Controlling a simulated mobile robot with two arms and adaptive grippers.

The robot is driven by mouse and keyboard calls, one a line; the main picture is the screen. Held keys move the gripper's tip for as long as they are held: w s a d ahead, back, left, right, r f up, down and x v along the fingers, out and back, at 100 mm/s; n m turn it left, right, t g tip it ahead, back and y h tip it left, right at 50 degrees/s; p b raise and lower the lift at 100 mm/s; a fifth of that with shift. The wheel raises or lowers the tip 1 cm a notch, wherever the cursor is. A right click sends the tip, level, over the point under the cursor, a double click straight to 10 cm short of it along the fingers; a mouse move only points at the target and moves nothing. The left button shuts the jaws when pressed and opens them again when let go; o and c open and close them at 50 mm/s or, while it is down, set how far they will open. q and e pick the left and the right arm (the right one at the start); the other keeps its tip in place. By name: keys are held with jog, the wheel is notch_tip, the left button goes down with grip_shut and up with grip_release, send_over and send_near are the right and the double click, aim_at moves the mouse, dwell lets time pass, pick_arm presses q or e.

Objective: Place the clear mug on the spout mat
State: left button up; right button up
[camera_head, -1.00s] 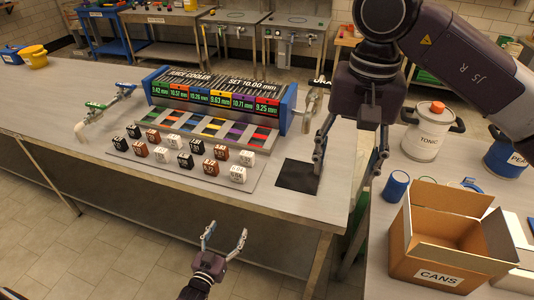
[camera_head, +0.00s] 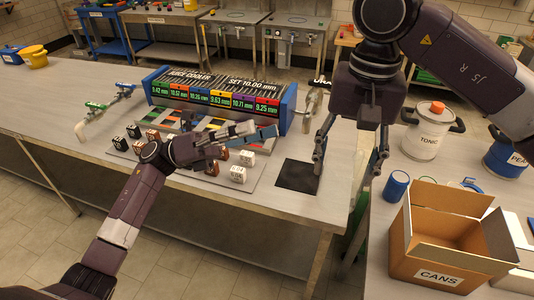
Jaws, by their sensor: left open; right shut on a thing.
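The spout mat (camera_head: 297,176), a flat black square, lies bare on the steel table below the tap (camera_head: 316,98) at the cooler's right end. My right gripper (camera_head: 350,165) hangs just right of the mat with its fingers spread and pointing down. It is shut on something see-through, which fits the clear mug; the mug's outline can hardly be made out. My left gripper (camera_head: 262,132) is open and empty, pointing right in front of the cooler, and hides part of the blocks and drip tray.
The juice cooler (camera_head: 215,92) with coloured displays stands behind several labelled blocks (camera_head: 238,174). More taps (camera_head: 97,110) are at its left end. On the right table stand an open cans box (camera_head: 438,275), a tonic pot (camera_head: 425,140) and a blue can (camera_head: 396,186).

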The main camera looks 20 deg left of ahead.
aim_at(335, 170)
pick_arm(q)
jog(key=s+d+m+g+y, duration=0.4)
jog(key=s+m, duration=0.2)
jog(key=m, duration=0.3)
jog(key=d, duration=1.1)
jog(key=shift+w+d+f, duration=0.3)
jog(key=shift+w+d, duration=0.1)
jog(key=c, duration=1.4)
jog(key=shift+s, duration=0.1)
jog(key=shift+c, duration=0.3)
pick_arm(e)
jog(key=o, duration=1.3)
jog(key=shift+c, duration=0.2)
jog(key=o, duration=0.3)
